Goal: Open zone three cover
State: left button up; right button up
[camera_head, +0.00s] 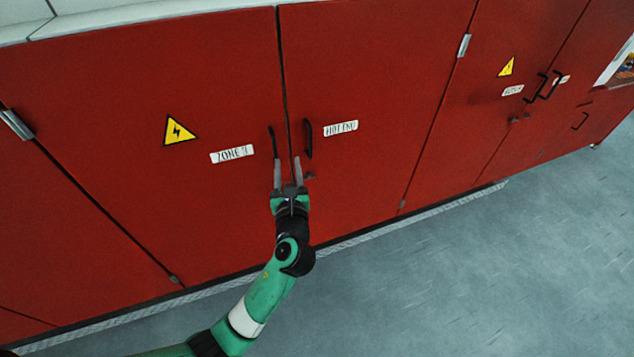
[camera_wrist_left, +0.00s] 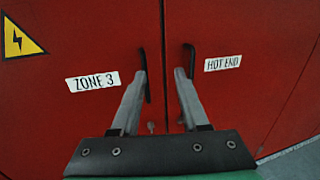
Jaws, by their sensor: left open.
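The zone three cover (camera_head: 110,110) is a red door with a yellow warning sign and a "ZONE 3" label (camera_head: 232,153). It looks shut against the red "HOT END" door (camera_head: 380,90) to its right. Its black handle (camera_head: 273,141) stands by the seam; in the left wrist view the handle (camera_wrist_left: 147,75) shows just beyond my left finger. My left gripper (camera_head: 287,164) is open in front of the seam, below the handles, with its fingers pointing up at the doors. In the left wrist view my left gripper (camera_wrist_left: 160,85) has nothing between its fingers. Contact with the handle cannot be told.
The HOT END door has its own black handle (camera_head: 308,138), close to my right finger. A small latch (camera_head: 310,175) sits below it. More red doors with handles (camera_head: 541,87) continue to the right. The grey floor (camera_head: 450,280) in front is clear.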

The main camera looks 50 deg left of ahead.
pick_arm(q)
send_near(276, 152)
jog(key=d, duration=0.2)
jog(key=shift+g, duration=0.4)
jog(key=b+x, duration=0.1)
jog(key=x, duration=0.3)
jog(key=b+x, duration=0.2)
jog(key=x, duration=0.2)
jog(key=b+x, duration=0.1)
jog(key=x, duration=0.3)
jog(key=shift+s+a+r+b, duration=0.2)
jog(key=shift+s+a+b, duration=0.1)
jog(key=shift+b, duration=0.1)
pick_arm(e)
notch_tip(276, 152, down, 7)
jog(key=shift+a+r, duration=0.15)
jog(key=shift+a, duration=0.2)
pick_arm(q)
grip_shut()
